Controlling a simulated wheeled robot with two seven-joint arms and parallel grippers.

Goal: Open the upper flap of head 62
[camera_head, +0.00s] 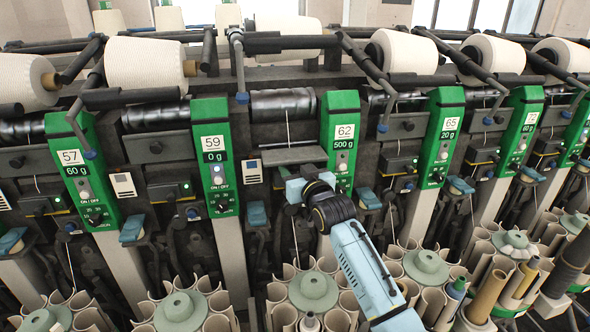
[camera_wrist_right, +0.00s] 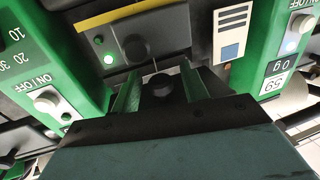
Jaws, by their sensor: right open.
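Head 62 shows its green panel (camera_head: 342,135) marked 62 and 500 g in the head view. To its left, below a black roller (camera_head: 283,103), a grey plate (camera_head: 290,155) sticks out about level, unlike the steeper covers of the neighbouring heads; it looks like the upper flap, tilted outward. My right gripper (camera_head: 293,187) is just below this plate. In the wrist view the right gripper (camera_wrist_right: 160,82) is open, a black knob (camera_wrist_right: 162,88) showing between its fingers; contact cannot be told. A dark box (camera_wrist_right: 135,38) with a green light lies beyond. My left gripper is out of view.
Panel 59 (camera_head: 214,150) stands left of my right gripper, with a white label plate (camera_head: 252,172) beside it; panel 65 (camera_head: 440,135) stands to the right. Yarn cones (camera_head: 147,66) line the top. Round magazines of tubes (camera_head: 313,290) crowd the space below.

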